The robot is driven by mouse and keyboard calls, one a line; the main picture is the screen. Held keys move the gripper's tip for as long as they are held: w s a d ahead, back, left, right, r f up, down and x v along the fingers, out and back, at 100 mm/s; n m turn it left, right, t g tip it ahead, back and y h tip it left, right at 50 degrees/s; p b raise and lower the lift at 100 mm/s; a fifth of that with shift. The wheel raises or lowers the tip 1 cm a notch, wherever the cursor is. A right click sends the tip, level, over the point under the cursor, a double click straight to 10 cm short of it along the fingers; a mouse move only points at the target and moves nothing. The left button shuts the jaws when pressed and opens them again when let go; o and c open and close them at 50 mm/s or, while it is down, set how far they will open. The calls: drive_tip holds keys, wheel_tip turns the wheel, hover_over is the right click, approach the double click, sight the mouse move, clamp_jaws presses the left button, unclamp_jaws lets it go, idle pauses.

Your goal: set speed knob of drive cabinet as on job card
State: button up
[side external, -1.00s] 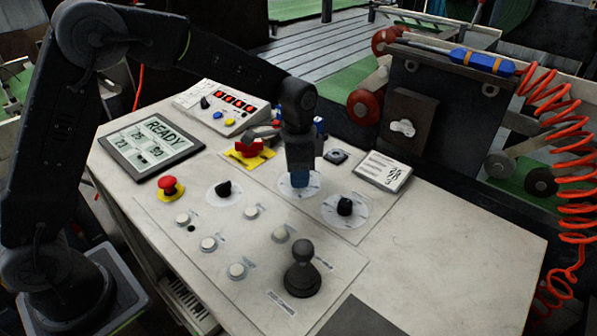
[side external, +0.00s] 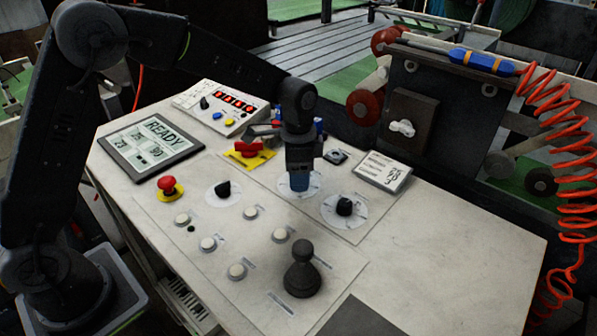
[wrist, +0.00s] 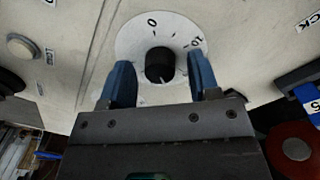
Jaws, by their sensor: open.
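My gripper (side external: 299,187) points down over a round white dial (side external: 284,190) in the middle of the panel. In the wrist view the blue fingers (wrist: 161,88) are open, one on each side of the black knob (wrist: 159,64). I cannot tell whether they touch it. The wrist view shows the dial scale (wrist: 132,38) with 0 near the top and 10 at upper right. The pointer direction is unclear. In the side view my gripper hides this knob. A white card (side external: 383,172) with small print lies right of the dial; its text is too small to read.
Other dial knobs stand at left (side external: 223,189) and lower right (side external: 345,206). A red mushroom button (side external: 168,185), white push buttons (side external: 208,244), a black joystick (side external: 302,270) and a READY display (side external: 151,143) are around. The bench's right side is clear.

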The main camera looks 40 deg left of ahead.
drive_tip(key=shift+r, duration=0.1)
wheel_tip(320, 180, up, 14)
drive_tip(key=shift+w+a, duration=0.2)
idle(0.3)
drive_tip(key=s+a+r+n+t, duration=0.2)
drive_tip(key=s, duration=0.5)
drive_tip(key=s+a+r+n+t, duration=0.1)
drive_tip(key=s+a+r+n, duration=0.15)
drive_tip(key=s, duration=0.35)
drive_tip(key=s+a+f+n+t, duration=0.1)
drive_tip(key=s+f+n, duration=0.1)
drive_tip(key=s, duration=0.4)
drive_tip(key=s+f+n+t, duration=0.1)
drive_tip(key=s+f+n, duration=0.1)
drive_tip(key=s, duration=0.4)
drive_tip(key=shift+a+f+t, duration=0.35)
drive_tip(key=shift+f+t, duration=0.05)
drive_tip(key=shift+n, duration=0.25)
